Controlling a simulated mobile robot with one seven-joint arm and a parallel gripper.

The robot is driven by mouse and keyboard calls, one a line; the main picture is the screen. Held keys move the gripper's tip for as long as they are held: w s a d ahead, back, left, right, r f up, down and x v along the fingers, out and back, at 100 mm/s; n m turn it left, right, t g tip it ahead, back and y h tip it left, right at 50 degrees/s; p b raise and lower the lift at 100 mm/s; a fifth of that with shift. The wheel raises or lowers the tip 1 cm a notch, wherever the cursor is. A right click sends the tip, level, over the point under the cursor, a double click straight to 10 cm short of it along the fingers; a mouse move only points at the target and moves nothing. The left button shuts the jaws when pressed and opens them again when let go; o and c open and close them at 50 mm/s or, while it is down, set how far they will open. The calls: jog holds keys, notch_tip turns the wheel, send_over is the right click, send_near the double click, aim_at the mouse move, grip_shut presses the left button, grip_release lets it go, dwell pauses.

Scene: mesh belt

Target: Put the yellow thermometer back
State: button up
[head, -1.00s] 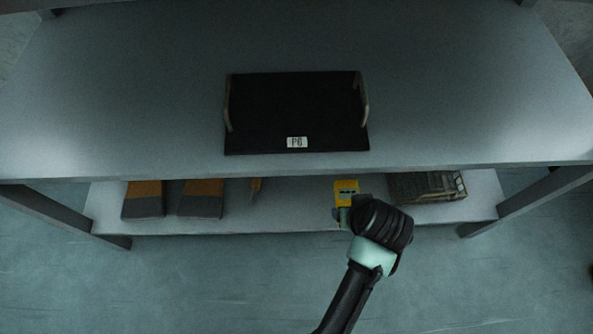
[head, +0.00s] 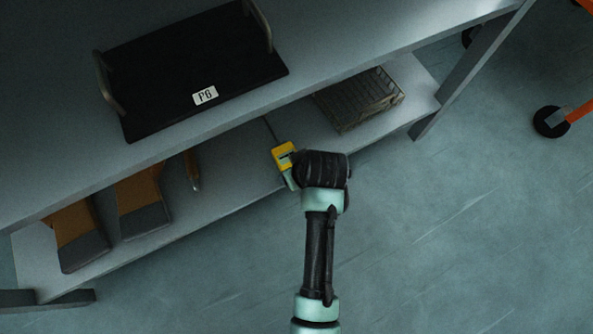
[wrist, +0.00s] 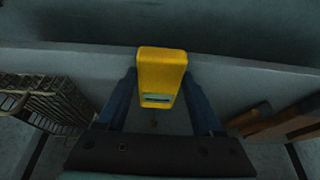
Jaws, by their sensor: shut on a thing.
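The yellow thermometer (head: 284,155) has a small dark display on its face. In the wrist view the thermometer (wrist: 161,75) sits between the two blue fingers of my gripper (wrist: 163,92), which is shut on it. In the head view my gripper (head: 288,170) is partly hidden by my wrist. It holds the thermometer over or at the front part of the lower shelf (head: 232,170). I cannot tell whether the thermometer touches the shelf.
A black tray (head: 190,65) with two side handles and a P6 label lies on the upper board (head: 60,75). The lower shelf holds a wire basket (head: 358,98) and two brown-grey items (head: 142,205). Open floor (head: 440,230) lies in front. An orange-legged caster (head: 551,121) stands far right.

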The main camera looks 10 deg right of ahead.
jog(key=shift+f, duration=0.35)
jog(key=shift+f, duration=0.1)
jog(key=o, duration=1.5)
jog(key=shift+p+v, duration=4.05)
jog(key=shift+v, duration=2.1)
jog(key=shift+a, duration=0.1)
